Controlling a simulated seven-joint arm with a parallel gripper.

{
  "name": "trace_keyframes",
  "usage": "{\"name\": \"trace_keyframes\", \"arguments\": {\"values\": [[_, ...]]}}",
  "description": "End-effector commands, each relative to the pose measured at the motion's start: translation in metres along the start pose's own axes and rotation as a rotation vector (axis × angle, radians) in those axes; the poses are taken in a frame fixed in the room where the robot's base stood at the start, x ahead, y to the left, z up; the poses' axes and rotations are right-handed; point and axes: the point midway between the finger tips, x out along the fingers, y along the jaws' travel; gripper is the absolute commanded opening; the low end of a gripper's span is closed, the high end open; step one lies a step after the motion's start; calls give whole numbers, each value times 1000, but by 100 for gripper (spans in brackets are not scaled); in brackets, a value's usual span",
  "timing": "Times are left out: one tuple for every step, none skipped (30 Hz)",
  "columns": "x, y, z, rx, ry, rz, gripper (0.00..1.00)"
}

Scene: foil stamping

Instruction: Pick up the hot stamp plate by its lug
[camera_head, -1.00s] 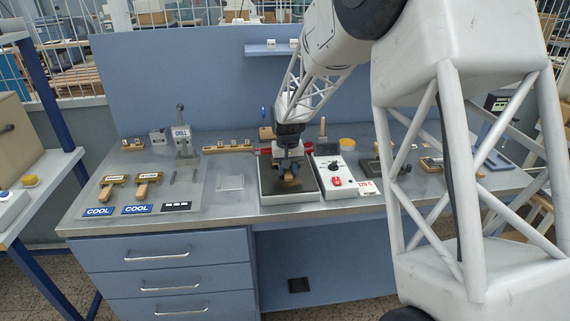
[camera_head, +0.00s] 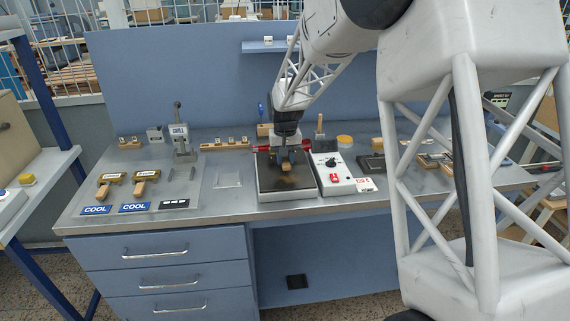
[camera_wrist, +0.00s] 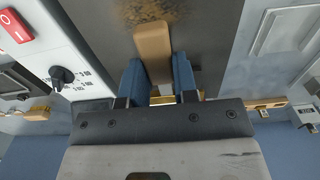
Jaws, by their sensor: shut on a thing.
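My gripper (camera_head: 286,160) is over the dark hotplate (camera_head: 285,184) on the bench. In the wrist view its two blue fingers (camera_wrist: 158,80) are closed on the sides of a tan, wood-coloured lug (camera_wrist: 152,45). The lug also shows as a small tan block in the head view (camera_head: 287,168). A brass-coloured edge of the stamp plate (camera_wrist: 165,98) shows between and beside the fingers; the rest of the plate is hidden by my gripper. The plate appears held above the hotplate, though the exact gap is hard to tell.
A white control box (camera_head: 345,177) with a dial and red switch stands right of the hotplate. At left are two brass plates with wooden handles (camera_head: 138,189) near blue COOL labels (camera_head: 135,207) and a grey CHILL device (camera_head: 180,142). A pale square (camera_head: 228,180) lies left of the hotplate.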

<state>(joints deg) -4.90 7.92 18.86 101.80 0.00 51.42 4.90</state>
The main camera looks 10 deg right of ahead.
Motion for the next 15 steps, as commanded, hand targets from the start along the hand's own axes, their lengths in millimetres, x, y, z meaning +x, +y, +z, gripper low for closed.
{"name": "trace_keyframes", "arguments": {"values": [[-8, 0, 0, 0, 4, 0, 0], [-6, 0, 5, 0, 2, 0, 0], [-6, 1, 10, 0, 1, 0, 0], [-6, 1, 13, 0, 1, 0, 0], [-7, 1, 17, 0, 2, 0, 0], [-7, 2, 23, 0, 1, 0, 0], [-7, 2, 27, 0, 1, 0, 0], [-8, 3, 31, 0, 1, 0, 0], [-9, 3, 37, 0, 2, 0, 0], [-10, 3, 41, 0, 2, 0, 0], [-10, 4, 46, 0, 1, 0, 0], [-10, 4, 52, 0, 2, 0, 0], [-11, 5, 57, 0, 2, 0, 0], [-12, 5, 62, 0, 3, 0, 0], [-12, 6, 68, 0, 2, 0, 0]]}}
